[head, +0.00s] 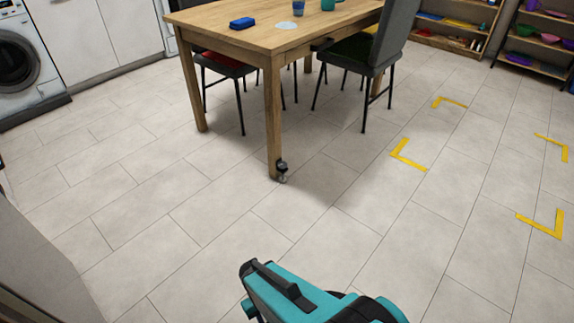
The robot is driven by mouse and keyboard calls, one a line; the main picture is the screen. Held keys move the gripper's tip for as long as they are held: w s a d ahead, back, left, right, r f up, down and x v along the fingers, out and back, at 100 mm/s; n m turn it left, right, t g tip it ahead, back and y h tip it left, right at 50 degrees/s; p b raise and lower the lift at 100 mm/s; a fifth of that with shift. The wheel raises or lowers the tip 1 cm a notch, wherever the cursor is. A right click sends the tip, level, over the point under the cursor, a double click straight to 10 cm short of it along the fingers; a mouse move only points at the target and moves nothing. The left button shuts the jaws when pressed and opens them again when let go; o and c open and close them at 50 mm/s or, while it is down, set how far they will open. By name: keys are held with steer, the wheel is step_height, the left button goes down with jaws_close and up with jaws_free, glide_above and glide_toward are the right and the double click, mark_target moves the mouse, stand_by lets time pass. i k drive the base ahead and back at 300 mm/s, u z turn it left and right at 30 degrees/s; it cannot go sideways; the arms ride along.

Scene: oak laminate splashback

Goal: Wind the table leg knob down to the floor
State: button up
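The wooden table (235,32) stands ahead of me at the top of the head view. Its near leg (272,120) comes down at the centre, with a small dark knob (281,166) low on its side. A small pale round foot or disc (282,179) shows just below the knob, close to the floor; I cannot tell if it touches. A teal and black part of my arm (300,293) is at the bottom centre, well apart from the leg. My fingertips do not show.
Chairs (378,40) are pushed in around the table. A washing machine (18,55) and white cabinets stand at left, and shelves (535,40) at the back right. Yellow L-shaped floor marks (407,156) lie at right. The tiled floor before the leg is clear.

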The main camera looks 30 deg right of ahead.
mark_target(282, 164)
steer(key=i, duration=1.3)
steer(key=u, duration=0.05)
